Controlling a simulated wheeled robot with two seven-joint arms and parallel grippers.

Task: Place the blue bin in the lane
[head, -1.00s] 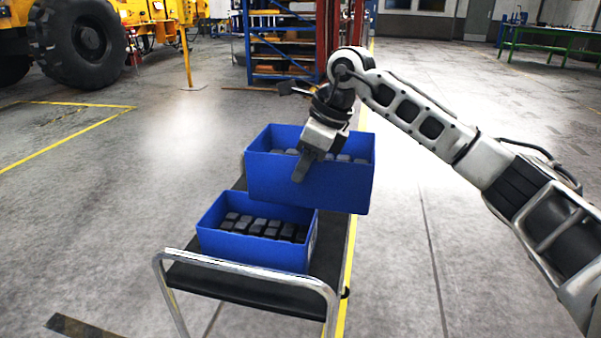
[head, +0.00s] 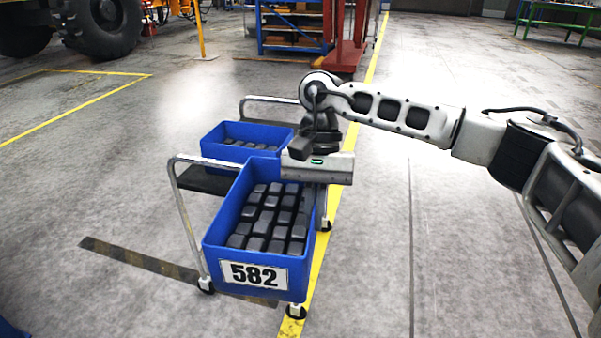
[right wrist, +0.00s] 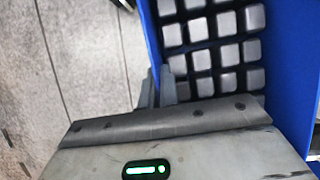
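A blue bin labelled 582 (head: 213,240), full of dark grey blocks, hangs in front of and partly over the cart in the head view. My right gripper (head: 318,180) is at its upper right wall. In the right wrist view the two dark fingers (right wrist: 157,90) close on the rim of the bin's blue wall (right wrist: 153,45), with the blocks to the right. The bin hides the cart's near right part. A second blue bin (head: 222,153) with dark blocks stands on the cart behind it. My left gripper is not in view.
The cart (head: 205,181) has metal handles at both ends and wheels on the floor. A yellow line (head: 328,235) runs along its right side. A dark striped strip (head: 140,257) crosses the floor at the left. Open floor lies to the right, partly under my arm.

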